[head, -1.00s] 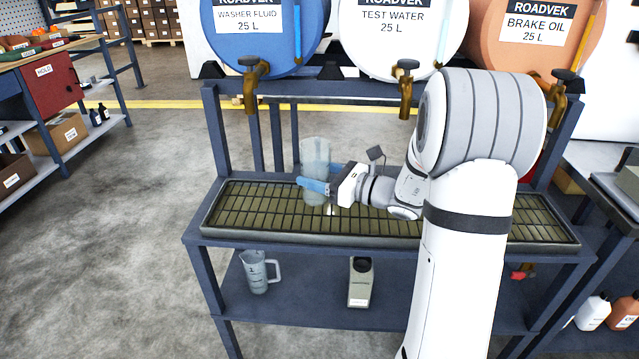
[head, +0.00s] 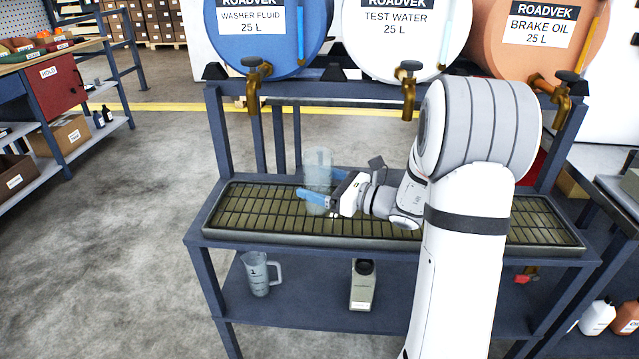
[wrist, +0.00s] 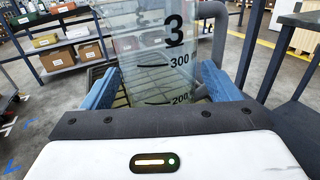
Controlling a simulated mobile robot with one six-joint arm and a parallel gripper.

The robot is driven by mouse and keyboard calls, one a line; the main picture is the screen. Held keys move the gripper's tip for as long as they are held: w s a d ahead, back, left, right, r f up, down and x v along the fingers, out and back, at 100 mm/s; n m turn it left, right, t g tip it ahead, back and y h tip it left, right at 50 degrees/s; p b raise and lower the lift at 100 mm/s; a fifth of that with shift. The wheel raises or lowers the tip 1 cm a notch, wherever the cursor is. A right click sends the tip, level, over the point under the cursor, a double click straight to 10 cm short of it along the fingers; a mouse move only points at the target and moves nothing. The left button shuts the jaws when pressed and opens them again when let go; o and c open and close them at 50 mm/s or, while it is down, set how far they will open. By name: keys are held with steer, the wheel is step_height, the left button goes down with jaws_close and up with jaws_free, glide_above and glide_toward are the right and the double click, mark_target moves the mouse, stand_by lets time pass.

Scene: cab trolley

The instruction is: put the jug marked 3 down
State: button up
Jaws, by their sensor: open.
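The clear jug marked 3 (head: 317,170) stands upright on the slatted drip tray (head: 262,222), below and between the washer fluid and test water taps. In the wrist view the jug (wrist: 150,60) shows its 3 and its 300 and 200 marks, with its handle at the right. My gripper (head: 318,196) is open, its blue fingers on either side of the jug's body. In the wrist view the fingers of my gripper (wrist: 160,85) show apart, left and right of the jug. The jug's base is partly hidden by a finger.
A blue drum, a white drum (head: 392,35) and an orange drum, each with a brass tap (head: 408,92), stand above the tray. Another jug (head: 258,274) and a beige bottle (head: 362,285) are on the lower shelf. The tray's left part is clear.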

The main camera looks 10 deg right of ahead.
steer(key=shift+r, duration=0.2)
steer(key=p+v, duration=0.1)
steer(key=v, duration=1)
steer(key=shift+s+d, duration=0.2)
steer(key=shift+s+a, duration=0.15)
steer(key=shift+s, duration=0.1)
steer(key=s+a+n+g, duration=0.1)
steer(key=a, duration=0.1)
steer(key=s+a+n+g, duration=0.1)
steer(key=a+g, duration=0.1)
steer(key=s+a+n+g, duration=0.1)
steer(key=a+n, duration=0.1)
steer(key=shift+s+f, duration=0.15)
steer(key=shift+f, duration=0.05)
steer(key=s+a+f+n+g+h, duration=0.2)
steer(key=s+a+n+g, duration=0.4)
steer(key=s+n, duration=0.1)
steer(key=s+d+n+h, duration=0.3)
steer(key=s+n+h, duration=0.6)
steer(key=n, duration=0.6)
steer(key=h, duration=0.2)
steer(key=shift+s+f+h, duration=0.35)
steer(key=shift+s+h, duration=0.05)
steer(key=shift+d, duration=0.1)
